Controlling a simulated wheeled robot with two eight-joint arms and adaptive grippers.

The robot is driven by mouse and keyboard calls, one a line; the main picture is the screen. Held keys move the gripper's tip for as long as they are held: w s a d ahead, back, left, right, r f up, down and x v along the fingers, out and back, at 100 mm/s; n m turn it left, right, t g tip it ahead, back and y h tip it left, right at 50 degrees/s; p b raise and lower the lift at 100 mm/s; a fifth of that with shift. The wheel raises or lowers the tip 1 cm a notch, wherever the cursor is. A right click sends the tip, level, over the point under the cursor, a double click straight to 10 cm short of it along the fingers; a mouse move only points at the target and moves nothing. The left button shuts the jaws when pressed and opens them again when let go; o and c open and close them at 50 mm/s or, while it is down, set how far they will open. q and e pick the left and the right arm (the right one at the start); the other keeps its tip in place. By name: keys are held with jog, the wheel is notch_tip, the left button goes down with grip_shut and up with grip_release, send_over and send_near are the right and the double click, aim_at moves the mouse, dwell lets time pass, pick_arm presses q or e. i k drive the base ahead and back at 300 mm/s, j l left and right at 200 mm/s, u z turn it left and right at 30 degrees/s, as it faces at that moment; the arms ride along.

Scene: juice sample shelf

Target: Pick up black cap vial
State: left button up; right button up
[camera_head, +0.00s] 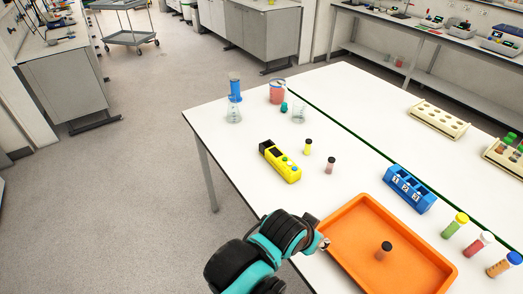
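Several black-capped vials show. A yellow one (307,148) stands upright on the white table, right of a yellow device. A pinkish-brown one (329,166) stands just right of and nearer than it. A dark brown one (382,252) stands in the orange tray (345,228). My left arm comes in from the bottom, with its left gripper (323,243) by the tray's left edge, left of the dark brown vial and apart from it. The finger opening is too small and hidden to judge. My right gripper does not show.
A yellow device (280,162) and blue numbered rack (409,189) stand on the table (235,150). Beige racks (438,120) and glassware (234,113) stand farther back. The left table area is clear.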

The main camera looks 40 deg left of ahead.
aim_at(330, 165)
jog(key=k+j+u, duration=0.1)
jog(key=u, duration=0.25)
jog(key=j+u, duration=0.2)
jog(key=u, duration=0.15)
jog(key=k+j+u, duration=0.15)
jog(key=u, duration=0.2)
